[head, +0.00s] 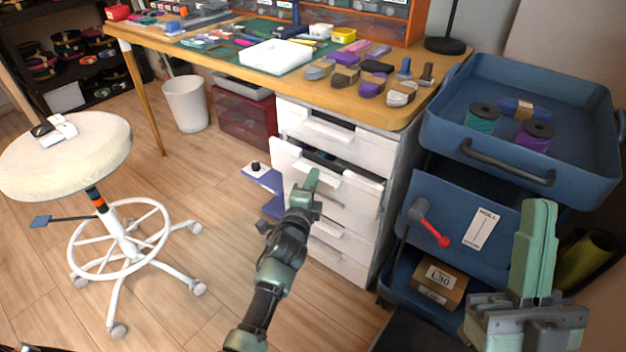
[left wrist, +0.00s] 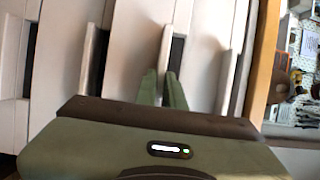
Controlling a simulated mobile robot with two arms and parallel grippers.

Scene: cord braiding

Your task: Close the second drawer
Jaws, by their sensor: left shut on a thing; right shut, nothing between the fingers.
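The white drawer unit (head: 384,152) stands under the right end of the desk. Its second drawer (head: 352,203) is pulled partly out, with a dark gap showing behind its front panel. My left gripper (head: 312,180) is at this drawer's front. In the left wrist view its green fingers (left wrist: 162,90) are shut on a thin white edge of the drawer front, which runs between them; whether this is the handle lip or the panel rim I cannot tell. My right gripper (head: 538,225) is shut and empty, pointing up at the lower right, apart from the drawers.
A blue trolley (head: 466,210) with spools in its top tray stands close to the right of the drawers. A round white stool (head: 65,165) stands at the left. A white bin (head: 186,104) is under the desk.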

